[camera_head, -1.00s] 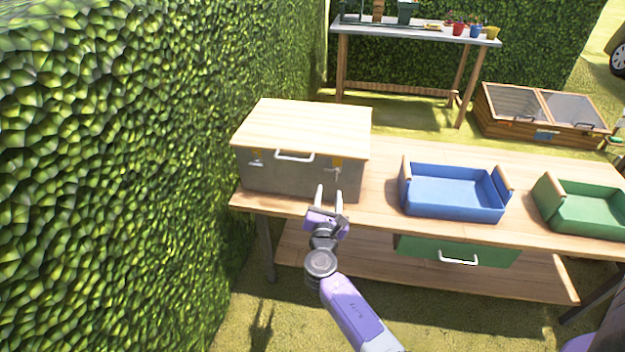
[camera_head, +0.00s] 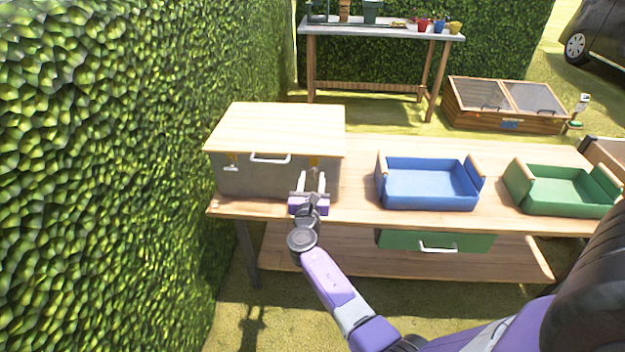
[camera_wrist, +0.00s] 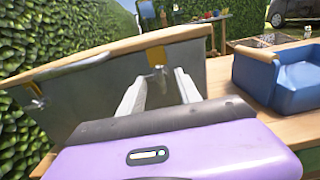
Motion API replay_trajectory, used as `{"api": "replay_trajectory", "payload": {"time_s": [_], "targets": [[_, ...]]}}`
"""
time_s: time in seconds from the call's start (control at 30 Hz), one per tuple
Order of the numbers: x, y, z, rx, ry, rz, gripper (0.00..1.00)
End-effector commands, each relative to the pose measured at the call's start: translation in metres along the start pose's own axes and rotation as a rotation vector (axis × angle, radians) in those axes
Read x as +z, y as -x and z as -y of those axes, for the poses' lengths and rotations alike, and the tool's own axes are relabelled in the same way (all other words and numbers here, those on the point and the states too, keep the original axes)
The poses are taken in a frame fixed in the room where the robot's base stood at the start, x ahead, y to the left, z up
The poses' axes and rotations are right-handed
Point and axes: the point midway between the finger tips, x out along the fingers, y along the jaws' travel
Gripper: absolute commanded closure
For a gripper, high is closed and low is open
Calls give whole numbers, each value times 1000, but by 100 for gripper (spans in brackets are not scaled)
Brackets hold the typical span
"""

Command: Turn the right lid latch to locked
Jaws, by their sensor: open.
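A grey box (camera_head: 245,182) with a pale wooden lid (camera_head: 275,128) stands at the left end of the wooden table. The lid is down. The right lid latch (camera_head: 314,162) is on the box front, with a yellow plate; in the wrist view its small metal part (camera_wrist: 158,71) hangs below the plate. The left latch (camera_head: 231,163) also shows in the wrist view (camera_wrist: 37,92). My gripper (camera_head: 311,180) is open in front of the right latch. In the wrist view its fingers (camera_wrist: 160,80) lie either side of the latch. Whether they touch it I cannot tell.
A blue tray (camera_head: 428,198) and a green tray (camera_head: 565,202) stand right of the box. A lid handle (camera_head: 270,159) is left of the right latch. A green drawer (camera_head: 400,241) hangs under the tabletop. A hedge (camera_head: 100,180) rises close on the left.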

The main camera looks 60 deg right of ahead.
Motion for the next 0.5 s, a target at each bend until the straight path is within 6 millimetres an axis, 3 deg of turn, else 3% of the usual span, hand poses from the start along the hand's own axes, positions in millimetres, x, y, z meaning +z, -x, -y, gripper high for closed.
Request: {"api": "replay_trajectory", "payload": {"time_s": [0.37, 0.5], "targets": [[0, -7, 1, -1, 0, 0, 60], [0, -7, 0, 0, 0, 0, 87]]}}
